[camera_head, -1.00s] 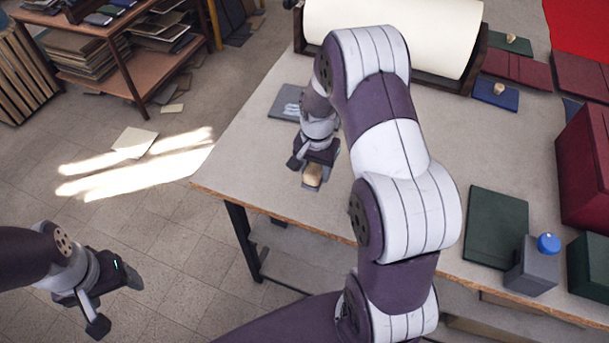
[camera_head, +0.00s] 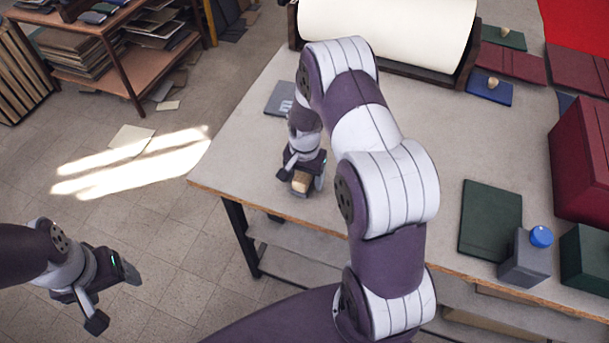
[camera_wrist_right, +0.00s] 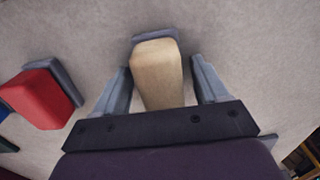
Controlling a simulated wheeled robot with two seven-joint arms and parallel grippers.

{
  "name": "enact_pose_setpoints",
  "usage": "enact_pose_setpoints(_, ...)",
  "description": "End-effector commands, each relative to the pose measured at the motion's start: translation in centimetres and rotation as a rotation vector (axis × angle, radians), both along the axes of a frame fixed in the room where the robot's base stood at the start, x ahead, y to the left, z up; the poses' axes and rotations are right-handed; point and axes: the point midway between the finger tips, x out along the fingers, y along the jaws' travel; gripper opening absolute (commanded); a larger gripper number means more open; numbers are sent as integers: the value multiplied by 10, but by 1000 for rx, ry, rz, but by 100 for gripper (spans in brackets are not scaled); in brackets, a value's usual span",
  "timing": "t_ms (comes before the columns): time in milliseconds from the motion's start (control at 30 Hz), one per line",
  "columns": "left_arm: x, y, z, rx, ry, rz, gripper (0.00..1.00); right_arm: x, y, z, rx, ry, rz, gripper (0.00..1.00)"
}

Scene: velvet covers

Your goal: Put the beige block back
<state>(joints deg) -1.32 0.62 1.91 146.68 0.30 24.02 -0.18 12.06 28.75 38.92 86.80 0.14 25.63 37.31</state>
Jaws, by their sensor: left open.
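The beige block (camera_head: 300,182) is on the table near its left edge, in the head view. In the right wrist view the beige block (camera_wrist_right: 158,75) stands between the two fingers, with a grey piece (camera_wrist_right: 155,36) showing at its far end. My right gripper (camera_head: 301,184) is open around the block; in the wrist view a narrow gap shows on each side of it (camera_wrist_right: 160,88). Whether the block touches the table is hard to tell. My left gripper (camera_head: 115,297) is open and empty, over the floor left of the table.
In the wrist view a red block (camera_wrist_right: 42,98) with a grey piece lies left of my fingers. On the table (camera_head: 240,150) are a grey plate (camera_head: 279,98), a green board (camera_head: 490,220), a blue-capped grey container (camera_head: 525,262) and a big paper roll (camera_head: 390,28).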

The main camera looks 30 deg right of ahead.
Motion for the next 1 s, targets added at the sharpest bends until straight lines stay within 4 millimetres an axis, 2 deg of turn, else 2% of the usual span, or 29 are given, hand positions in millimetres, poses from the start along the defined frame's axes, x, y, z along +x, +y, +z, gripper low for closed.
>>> enact_pose_setpoints(167,0,0,4,0,0,0,75,0,0,6,0,-1,0,73)
enact_pose_setpoints(233,0,0,-2,0,0,0,75,1,0,13,-1,-5,0,73)
enact_pose_setpoints(600,0,0,-19,0,0,0,75,1,0,103,-1,-5,0,73)
enact_pose_setpoints(767,0,0,-21,0,0,0,75,-3,4,123,-1,-5,30,73)
enact_pose_setpoints(867,0,0,-20,0,0,0,75,-27,27,135,-7,-28,210,73)
enact_pose_setpoints(1000,0,0,-20,0,0,0,75,-84,65,146,-26,-79,577,73)
